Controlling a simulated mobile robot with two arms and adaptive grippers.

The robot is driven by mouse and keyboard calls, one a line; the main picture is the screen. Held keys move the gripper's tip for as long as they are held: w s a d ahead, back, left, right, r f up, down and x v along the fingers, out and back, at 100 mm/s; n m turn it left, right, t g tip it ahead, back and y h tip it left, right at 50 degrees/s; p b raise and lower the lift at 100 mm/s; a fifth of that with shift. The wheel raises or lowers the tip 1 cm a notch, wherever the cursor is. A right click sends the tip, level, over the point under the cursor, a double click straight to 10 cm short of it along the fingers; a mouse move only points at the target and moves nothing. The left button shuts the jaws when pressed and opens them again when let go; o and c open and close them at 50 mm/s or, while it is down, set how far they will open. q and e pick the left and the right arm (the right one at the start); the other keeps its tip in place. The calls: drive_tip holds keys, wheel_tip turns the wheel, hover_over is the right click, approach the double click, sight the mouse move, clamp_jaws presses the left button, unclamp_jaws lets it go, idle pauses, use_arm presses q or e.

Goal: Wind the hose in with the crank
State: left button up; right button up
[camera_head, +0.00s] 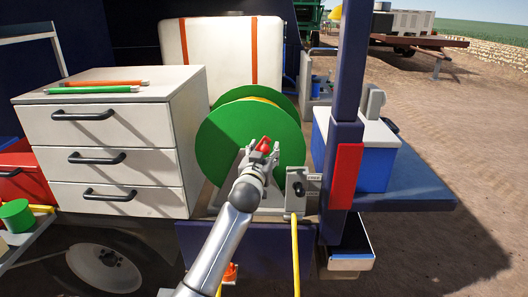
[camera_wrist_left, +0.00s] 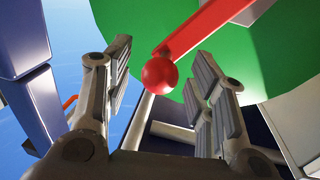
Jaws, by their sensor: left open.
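The hose reel has big green discs (camera_head: 225,150), with a yellow edge of hose showing between them. The yellow hose (camera_head: 295,255) hangs down from a small grey guide box (camera_head: 296,188) at the reel's right. My left gripper (camera_head: 262,152) is in front of the reel, at the red crank (camera_head: 265,144), and hides part of it. In the left wrist view, the crank's red ball knob (camera_wrist_left: 160,76) appears between the open fingers of my left gripper (camera_wrist_left: 163,68), with space on both sides. The red crank arm (camera_wrist_left: 210,25) runs up right from it. My right gripper is out of view.
A dark blue post (camera_head: 344,110) with a red panel (camera_head: 346,176) stands at the right. A white tank (camera_head: 222,50) is behind the reel.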

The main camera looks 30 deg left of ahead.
use_arm(q)
clamp_jaws()
idle(0.4)
drive_tip(key=w+d+f+m+g+p, duration=0.2)
drive_tip(key=d+f+m, duration=0.2)
drive_tip(key=f+m, duration=0.55)
drive_tip(key=s+a+f+m+g+y, duration=0.1)
drive_tip(key=a+f+m, duration=0.4)
drive_tip(key=m, duration=0.6)
drive_tip(key=shift+s+f+y, duration=0.8)
drive_tip(key=shift+f+y, duration=0.1)
drive_tip(key=shift+f, duration=0.45)
